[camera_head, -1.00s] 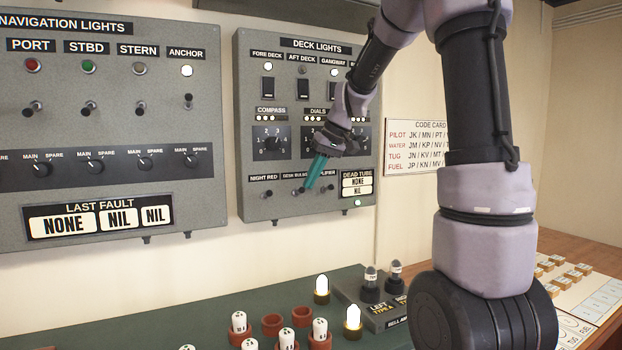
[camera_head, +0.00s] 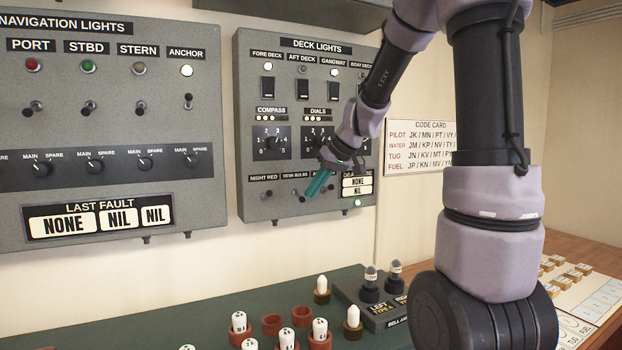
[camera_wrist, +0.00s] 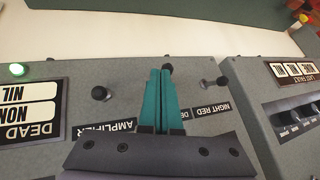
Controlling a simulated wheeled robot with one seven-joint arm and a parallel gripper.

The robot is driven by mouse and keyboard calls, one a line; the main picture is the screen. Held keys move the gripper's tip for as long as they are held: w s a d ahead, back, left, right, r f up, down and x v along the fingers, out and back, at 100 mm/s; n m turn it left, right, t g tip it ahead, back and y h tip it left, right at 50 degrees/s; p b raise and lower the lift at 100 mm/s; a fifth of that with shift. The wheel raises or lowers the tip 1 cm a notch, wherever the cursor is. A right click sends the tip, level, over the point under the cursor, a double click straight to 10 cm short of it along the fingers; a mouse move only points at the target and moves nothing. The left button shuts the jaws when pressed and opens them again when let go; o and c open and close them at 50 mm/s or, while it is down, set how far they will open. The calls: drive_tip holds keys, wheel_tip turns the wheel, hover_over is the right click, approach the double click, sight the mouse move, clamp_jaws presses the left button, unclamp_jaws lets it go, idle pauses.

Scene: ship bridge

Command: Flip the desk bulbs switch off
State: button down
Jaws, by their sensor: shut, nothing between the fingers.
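The desk bulbs switch (camera_head: 299,195) is a small dark toggle in the bottom row of the right grey panel, under its partly readable label. In the wrist view, upside down, its dark tip (camera_wrist: 168,67) shows just past my fingertips, and the fingers cover most of its label. My gripper (camera_head: 312,190) has teal fingers, shut and empty, just right of the switch in the head view; I cannot tell whether they touch it.
The night red switch (camera_head: 267,194) is to the left and the amplifier switch (camera_wrist: 101,93) on the other side. The dead tube display (camera_head: 357,187) is at the panel's lower right. Bulbs, red sockets and a bell box (camera_head: 380,310) stand on the bench below.

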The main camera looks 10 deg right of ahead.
drive_tip(key=shift+r, duration=0.1)
drive_tip(key=shift+r, duration=0.7)
drive_tip(key=shift+d+r, duration=0.1)
